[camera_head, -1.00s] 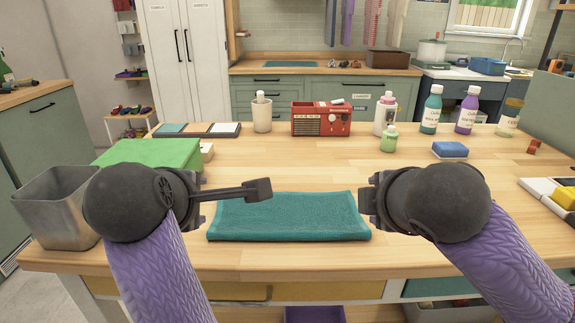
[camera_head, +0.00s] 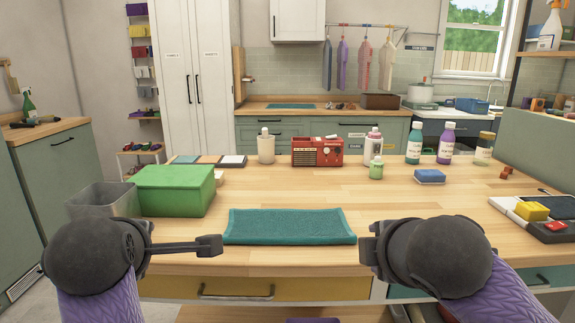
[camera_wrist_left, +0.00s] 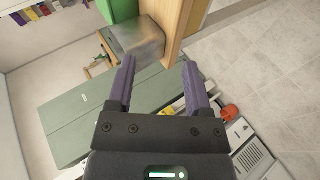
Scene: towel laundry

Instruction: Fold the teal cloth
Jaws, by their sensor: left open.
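The teal cloth (camera_head: 289,226) lies flat on the wooden table near its front edge, as a neat, wide rectangle. My left gripper (camera_head: 210,247) is to the left of the cloth's front left corner in the head view. In the left wrist view its two purple fingers (camera_wrist_left: 160,88) are apart with nothing between them. My right gripper (camera_head: 368,243) is just right of the cloth's front right corner in the head view, seen side on. I cannot make out a gap between its fingers. Neither gripper appears to hold the cloth.
A green box (camera_head: 172,192) and a grey metal bin (camera_head: 100,201) stand at the table's left. A red radio (camera_head: 317,152), several bottles and a blue sponge (camera_head: 430,176) stand behind the cloth. A tray with yellow and red items (camera_head: 533,213) is at right. The table (camera_head: 330,190) behind the cloth is clear.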

